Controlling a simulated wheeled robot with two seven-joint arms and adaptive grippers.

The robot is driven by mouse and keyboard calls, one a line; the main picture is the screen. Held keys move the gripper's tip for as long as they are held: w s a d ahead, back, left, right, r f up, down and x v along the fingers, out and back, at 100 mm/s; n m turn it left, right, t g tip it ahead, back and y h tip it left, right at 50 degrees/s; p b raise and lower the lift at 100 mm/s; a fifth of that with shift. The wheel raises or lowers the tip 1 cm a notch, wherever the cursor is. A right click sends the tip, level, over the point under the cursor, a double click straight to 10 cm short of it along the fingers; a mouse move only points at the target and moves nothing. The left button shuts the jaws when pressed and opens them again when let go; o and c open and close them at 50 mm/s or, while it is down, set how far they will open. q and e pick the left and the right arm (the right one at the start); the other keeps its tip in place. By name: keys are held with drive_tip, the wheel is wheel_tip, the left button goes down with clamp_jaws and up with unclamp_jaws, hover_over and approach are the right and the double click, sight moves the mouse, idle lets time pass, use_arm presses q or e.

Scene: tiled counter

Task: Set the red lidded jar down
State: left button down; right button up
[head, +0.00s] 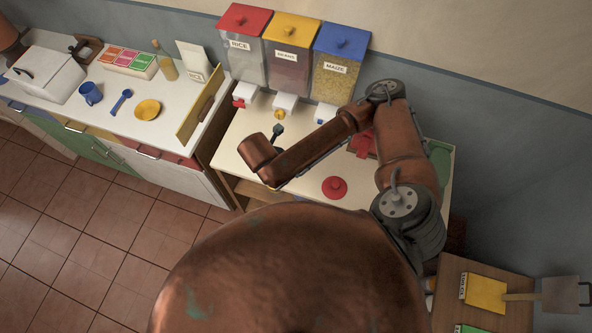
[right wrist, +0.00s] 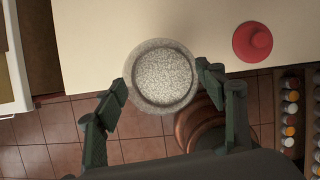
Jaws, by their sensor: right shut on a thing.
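A round jar (right wrist: 162,78) with a pale grey rim and speckled white grain inside is between the fingers of my right gripper (right wrist: 163,88) in the right wrist view. Its top is open. It overlaps the counter's front edge in that view; I cannot tell its height. A round red lid with a knob (right wrist: 252,42) is on the counter to the right, apart from the jar; it also shows in the head view (head: 335,188). In the head view my right forearm hides the jar and most of that gripper. My left gripper is not in view.
Red (head: 247,45), yellow (head: 291,52) and blue (head: 340,60) topped dispensers stand at the back of the counter (head: 305,188). A dark-handled utensil (head: 277,131) is near my forearm. A red object (head: 362,143) is partly hidden behind my arm. Bare counter surrounds the lid.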

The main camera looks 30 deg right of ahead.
drive_tip(key=s+a+r+n+y+p, duration=0.1)
drive_tip(key=a+r+n+y+p, duration=0.4)
drive_tip(key=n, duration=1.2)
drive_tip(key=w+d+f+y+p, duration=0.1)
drive_tip(key=d+f+p, duration=0.2)
drive_tip(key=d+f, duration=1)
drive_tip(key=shift+w+d, duration=0.4)
drive_tip(key=shift+d, duration=0.4)
drive_tip(key=o, duration=2.1)
drive_tip(key=shift+s, duration=0.1)
